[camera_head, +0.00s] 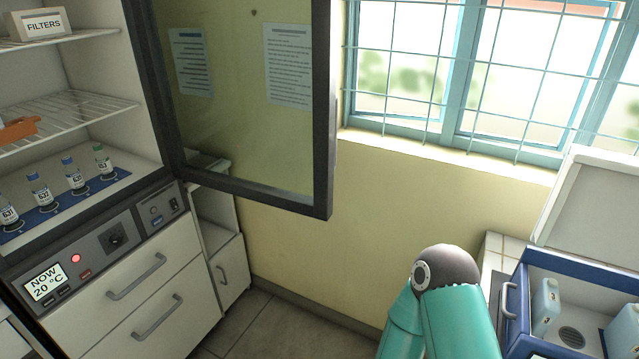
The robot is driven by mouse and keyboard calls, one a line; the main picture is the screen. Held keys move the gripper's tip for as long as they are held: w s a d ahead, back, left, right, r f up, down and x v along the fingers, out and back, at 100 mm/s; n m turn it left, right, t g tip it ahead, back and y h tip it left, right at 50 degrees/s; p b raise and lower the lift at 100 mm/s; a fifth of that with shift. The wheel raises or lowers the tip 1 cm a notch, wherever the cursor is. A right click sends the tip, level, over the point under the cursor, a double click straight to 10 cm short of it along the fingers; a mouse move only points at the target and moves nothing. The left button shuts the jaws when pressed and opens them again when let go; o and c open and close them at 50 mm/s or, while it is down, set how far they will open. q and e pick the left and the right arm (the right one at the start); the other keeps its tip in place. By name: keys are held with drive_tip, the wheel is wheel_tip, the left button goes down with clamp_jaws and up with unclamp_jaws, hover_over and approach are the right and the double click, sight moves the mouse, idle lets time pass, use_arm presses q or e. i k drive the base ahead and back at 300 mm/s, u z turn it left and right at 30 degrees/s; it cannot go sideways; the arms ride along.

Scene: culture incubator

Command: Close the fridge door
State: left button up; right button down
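The fridge door (326,150) stands open, swung out to the right of the cabinet. It has a dark frame around a glass pane, with two paper sheets showing at the pane. The fridge cabinet (85,225) is on the left, with its shelves exposed. Several small bottles (75,176) stand in a row on its lowest shelf. A teal arm link of mine with a dark rounded joint shows at the bottom, right of centre, well apart from the door. Neither gripper is in view.
A control panel (112,236) reading 20 °C and drawers (150,305) sit below the shelves. A blue box (519,290) with its white lid (590,205) raised stands at lower right. A barred window (470,80) is behind. Floor shows between cabinet and my arm.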

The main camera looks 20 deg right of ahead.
sight(189, 46)
drive_tip(key=z, duration=0.1)
drive_tip(key=i, duration=1)
drive_tip(key=u, duration=0.1)
